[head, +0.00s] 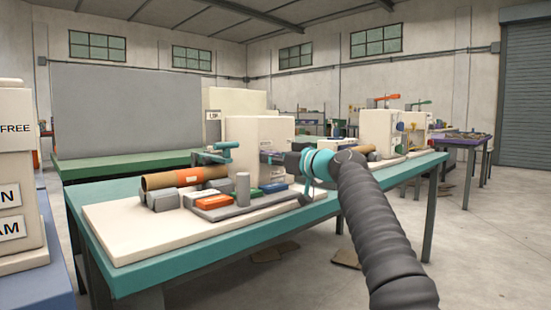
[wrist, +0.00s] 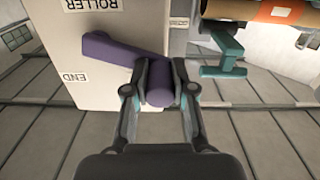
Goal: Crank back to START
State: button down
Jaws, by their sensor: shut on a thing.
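The crank (wrist: 112,55) is purple, with an arm running from upper left to a round handle (wrist: 160,98) at its lower right in the wrist view. My gripper (wrist: 160,80) is shut on this handle, one finger on each side. The crank is on a cream housing (wrist: 72,35) marked ROLLER and END, both upside down in this view. I see no START mark. In the head view my gripper (head: 279,158) is at the side of the cream housing (head: 258,133), and the crank is too small to make out clearly.
A teal bracket (wrist: 224,55) sticks out near the crank. Grey, orange, green and blue blocks (head: 213,201) lie in front.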

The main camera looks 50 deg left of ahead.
jog(key=c, duration=1)
grip_release()
jog(key=shift+o, duration=0.2)
jog(key=shift+d, duration=0.2)
jog(key=shift+w+d+r, duration=0.1)
jog(key=shift+d+r, duration=0.05)
jog(key=shift+d, duration=0.25)
jog(key=d, duration=1)
jog(key=shift+w+d+f, duration=0.2)
jog(key=shift+d, duration=0.2)
